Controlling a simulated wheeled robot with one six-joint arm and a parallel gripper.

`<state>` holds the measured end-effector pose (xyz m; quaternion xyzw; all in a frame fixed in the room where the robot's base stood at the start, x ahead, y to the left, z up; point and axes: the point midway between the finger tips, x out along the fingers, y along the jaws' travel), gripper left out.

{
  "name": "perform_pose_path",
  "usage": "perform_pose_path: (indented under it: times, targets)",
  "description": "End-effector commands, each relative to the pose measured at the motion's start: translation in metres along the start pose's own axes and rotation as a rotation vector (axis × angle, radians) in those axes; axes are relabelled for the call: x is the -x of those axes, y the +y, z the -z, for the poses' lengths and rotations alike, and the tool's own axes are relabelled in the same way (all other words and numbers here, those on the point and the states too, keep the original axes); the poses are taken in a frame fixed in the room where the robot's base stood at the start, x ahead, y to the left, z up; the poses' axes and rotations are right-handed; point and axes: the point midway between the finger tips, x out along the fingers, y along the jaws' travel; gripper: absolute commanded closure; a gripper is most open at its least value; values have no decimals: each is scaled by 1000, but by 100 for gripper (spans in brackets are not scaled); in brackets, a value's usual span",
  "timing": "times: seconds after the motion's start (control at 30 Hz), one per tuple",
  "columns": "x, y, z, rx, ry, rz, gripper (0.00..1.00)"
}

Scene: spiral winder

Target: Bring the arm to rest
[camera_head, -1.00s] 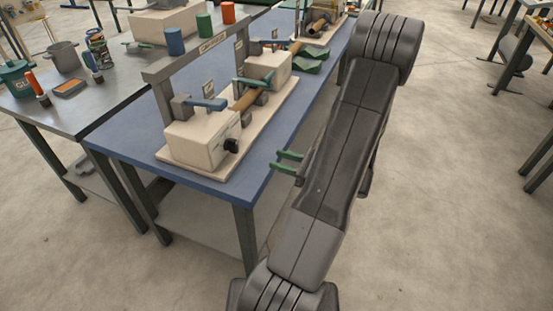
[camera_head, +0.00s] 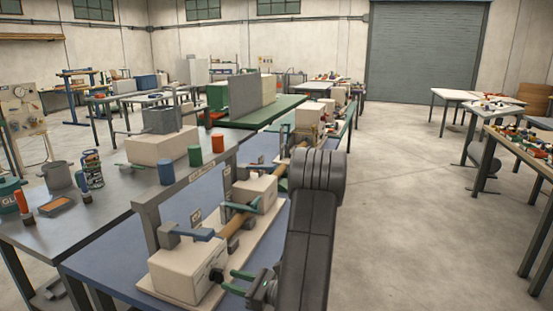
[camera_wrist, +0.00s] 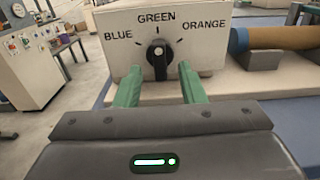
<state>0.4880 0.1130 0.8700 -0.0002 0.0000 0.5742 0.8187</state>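My gripper (camera_wrist: 160,75) is open and empty, its two green fingers apart. It faces the front of a cream box (camera_wrist: 112,62) marked BLUE, GREEN and ORANGE. The box's black knob (camera_wrist: 159,58) shows between and beyond the fingers, its pointer up toward GREEN. No contact with the knob is visible. In the head view, my gripper (camera_head: 238,282) is low in the picture, just right of the box (camera_head: 180,272) and knob (camera_head: 216,275). My dark arm hides part of the bench behind it.
The winder stands on a blue-topped bench (camera_head: 110,262) with a brown tube (camera_head: 240,222). Blue (camera_head: 165,172), green (camera_head: 194,156) and orange (camera_head: 217,142) cylinders stand behind it. A grey table (camera_head: 85,215) adjoins at left. Open floor (camera_head: 410,220) lies at right.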

Motion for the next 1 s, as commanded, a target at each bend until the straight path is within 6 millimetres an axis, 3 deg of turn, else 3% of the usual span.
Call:
perform_pose_path:
  times: [0.2, 0.37, 0.77, 1.0]
  targets:
    - [-27, 1, 0, 0, 0, -2, 64]
    - [-34, 0, 0, 0, -1, 1, 64]
    - [-32, 0, 0, 6, 0, 2, 64]
    - [-7, -1, 1, 0, 0, 4, 64]
